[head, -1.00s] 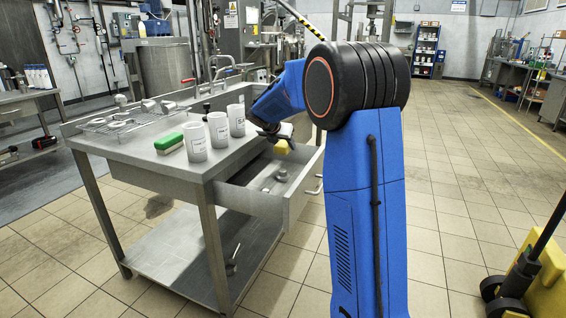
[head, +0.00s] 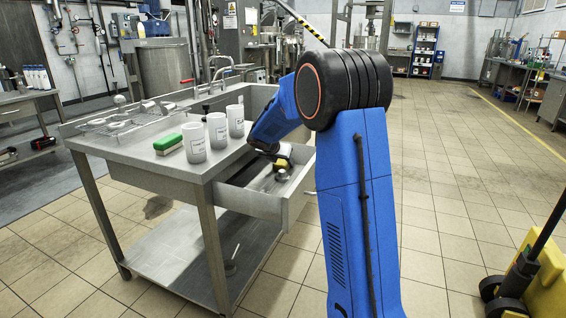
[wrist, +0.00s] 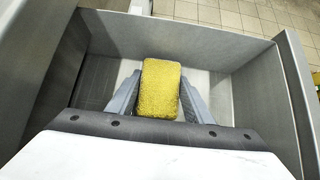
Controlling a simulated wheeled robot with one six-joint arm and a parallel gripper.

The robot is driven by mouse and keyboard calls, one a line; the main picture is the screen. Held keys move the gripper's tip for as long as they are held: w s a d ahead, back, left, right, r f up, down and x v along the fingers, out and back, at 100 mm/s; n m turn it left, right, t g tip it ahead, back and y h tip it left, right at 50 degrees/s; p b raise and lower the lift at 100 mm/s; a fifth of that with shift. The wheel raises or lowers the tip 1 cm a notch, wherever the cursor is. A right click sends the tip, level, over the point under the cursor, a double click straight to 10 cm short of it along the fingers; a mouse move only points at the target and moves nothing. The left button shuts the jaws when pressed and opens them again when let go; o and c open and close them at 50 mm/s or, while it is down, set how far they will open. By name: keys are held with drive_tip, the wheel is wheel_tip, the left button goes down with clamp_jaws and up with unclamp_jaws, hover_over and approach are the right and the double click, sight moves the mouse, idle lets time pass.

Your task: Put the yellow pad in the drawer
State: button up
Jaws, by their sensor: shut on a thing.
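The yellow pad (wrist: 160,88) is a small block between the two fingers of my gripper (wrist: 161,95) in the wrist view. My gripper is shut on it. In the head view my gripper (head: 279,162) and the yellow pad (head: 281,163) are at the open drawer (head: 257,203), within its outline. In the wrist view the drawer's grey walls (wrist: 222,50) surround the pad on the far side and both sides. I cannot tell whether the pad touches the drawer floor.
A metal item (head: 282,175) lies in the drawer near the pad. Open floor lies to the right.

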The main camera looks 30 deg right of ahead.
drive_tip(key=shift+f, duration=0.15)
drive_tip(key=o, duration=1)
drive_tip(key=shift+o, duration=0.2)
drive_tip(key=shift+a+r, duration=0.1)
drive_tip(key=shift+r, duration=0.2)
drive_tip(key=v, duration=1.1)
drive_tip(key=shift+s+a+r, duration=0.2)
